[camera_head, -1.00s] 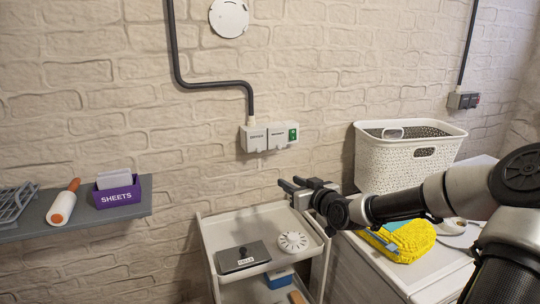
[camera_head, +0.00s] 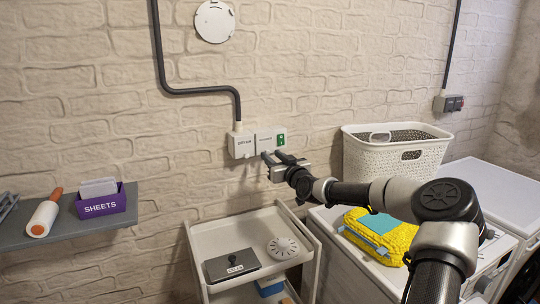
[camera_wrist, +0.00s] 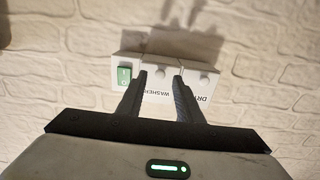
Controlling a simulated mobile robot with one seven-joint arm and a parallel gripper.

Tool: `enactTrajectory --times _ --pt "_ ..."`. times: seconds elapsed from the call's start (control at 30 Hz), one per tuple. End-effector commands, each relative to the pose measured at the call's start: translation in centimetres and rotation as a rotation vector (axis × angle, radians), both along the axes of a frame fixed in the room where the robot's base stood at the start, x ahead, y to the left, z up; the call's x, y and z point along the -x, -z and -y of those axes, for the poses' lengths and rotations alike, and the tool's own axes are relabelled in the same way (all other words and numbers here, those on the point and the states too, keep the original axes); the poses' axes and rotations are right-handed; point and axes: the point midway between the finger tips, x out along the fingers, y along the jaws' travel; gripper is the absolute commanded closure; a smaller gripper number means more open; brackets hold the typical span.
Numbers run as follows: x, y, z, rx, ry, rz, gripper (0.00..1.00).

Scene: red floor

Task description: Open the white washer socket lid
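The white washer socket lid (camera_head: 265,137) is the middle part of a white wall socket box, between the dryer lid (camera_head: 241,146) and a green switch (camera_head: 281,139). It looks shut. In the wrist view, the washer lid (camera_wrist: 157,86) appears upside down, its label partly hidden by a finger. My gripper (camera_head: 270,157) is in front of the lower edge of the box. In the wrist view my gripper (camera_wrist: 161,75) is open and empty, with its two fingers on either side of the washer part. I cannot tell whether the fingertips touch it.
A grey pipe (camera_head: 190,91) runs down to the box.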

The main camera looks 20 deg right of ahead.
Motion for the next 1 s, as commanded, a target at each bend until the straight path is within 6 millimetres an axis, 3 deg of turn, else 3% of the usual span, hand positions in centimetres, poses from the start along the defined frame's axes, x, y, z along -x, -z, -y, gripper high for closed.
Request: enactTrajectory --times 0.2,0.53,0.73,1.0 --pt "-2.2 0.0 -0.1 -0.002 -0.001 0.001 0.67" --pt "-2.5 0.0 -0.1 0.0 0.0 0.0 0.67" --pt "-2.5 0.0 -0.1 0.0 0.0 0.0 1.0" --pt "-2.4 -0.1 -0.1 0.0 0.0 -0.003 1.0"
